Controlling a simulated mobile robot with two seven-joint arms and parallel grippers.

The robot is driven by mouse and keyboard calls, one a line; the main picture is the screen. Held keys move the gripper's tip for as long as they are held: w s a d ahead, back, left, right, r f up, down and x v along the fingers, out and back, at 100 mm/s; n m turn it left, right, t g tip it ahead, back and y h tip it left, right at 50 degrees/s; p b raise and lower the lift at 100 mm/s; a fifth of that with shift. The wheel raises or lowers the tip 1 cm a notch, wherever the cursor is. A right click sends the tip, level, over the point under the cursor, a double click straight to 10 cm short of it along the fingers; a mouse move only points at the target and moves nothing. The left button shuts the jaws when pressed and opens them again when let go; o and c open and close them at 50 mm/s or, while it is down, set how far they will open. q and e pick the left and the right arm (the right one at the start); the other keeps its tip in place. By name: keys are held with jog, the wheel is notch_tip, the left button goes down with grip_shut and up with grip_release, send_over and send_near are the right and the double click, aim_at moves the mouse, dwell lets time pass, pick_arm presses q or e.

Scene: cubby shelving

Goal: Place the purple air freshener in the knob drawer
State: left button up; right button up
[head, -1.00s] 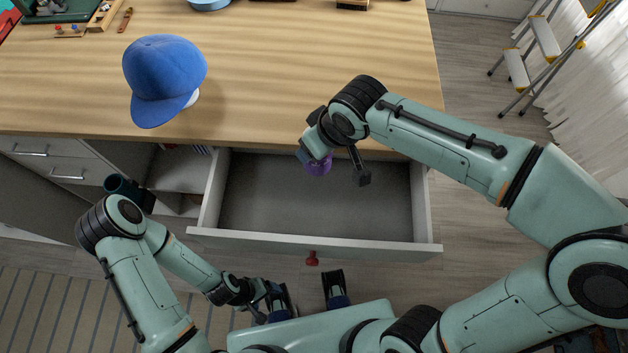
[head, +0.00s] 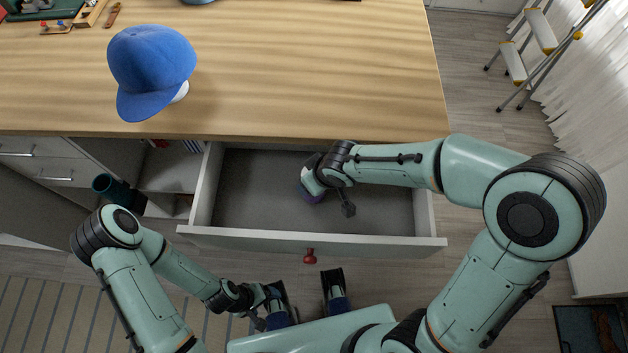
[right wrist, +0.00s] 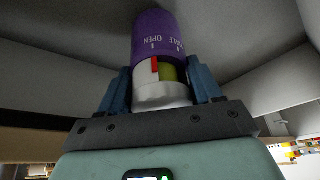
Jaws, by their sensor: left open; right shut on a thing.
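The purple air freshener (right wrist: 160,38) has a purple upper part with lettering and a white base, seen in the right wrist view. My right gripper (right wrist: 160,88) is shut on its lower part. In the head view the air freshener (head: 311,197) shows as a small purple patch, mostly hidden by the gripper, within the drawer's outline. The knob drawer (head: 370,240) is pulled open, grey inside, with a red knob (head: 310,257) on its front. Whether the air freshener touches the drawer floor cannot be told. My left gripper (head: 307,296) is open and empty in front of the drawer.
The wooden desk top (head: 300,80) lies above the drawer, with a blue cap (head: 150,70) at its left. Open shelving (head: 168,170) and closed drawers (head: 45,165) are at left. A step ladder (head: 540,50) stands at right. The drawer's visible floor looks bare.

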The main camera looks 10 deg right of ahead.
jog(key=shift+f, duration=0.5)
jog(key=shift+f, duration=0.1)
jog(key=shift+f+b, duration=0.15)
jog(key=shift+b, duration=0.2)
jog(key=o, duration=1.2)
